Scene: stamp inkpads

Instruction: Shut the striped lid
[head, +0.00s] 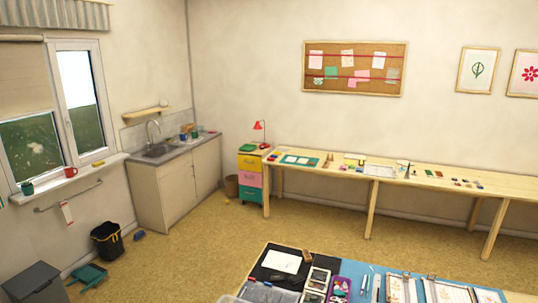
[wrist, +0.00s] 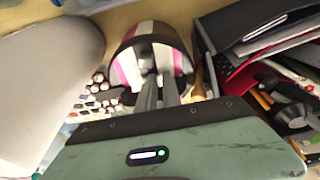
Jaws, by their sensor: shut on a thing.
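A rounded thing with pink, white and grey stripes and a dark rim, which I take for the striped lid (wrist: 128,66), is at the upper middle of the wrist view. My gripper (wrist: 158,80) reaches onto it with its grey fingers close together, shut on its striped part. The fingers and my gripper's body hide its lower part, so I cannot tell how far open it stands. I cannot make out the lid or my gripper in the head view.
In the wrist view, a dark box (wrist: 225,35) of papers and tools stands close on the right. Many small round-ended pieces (wrist: 95,98) lie left of the lid, beside a large pale rounded shape (wrist: 45,75). In the head view, a crowded worktable (head: 372,268) is at the bottom.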

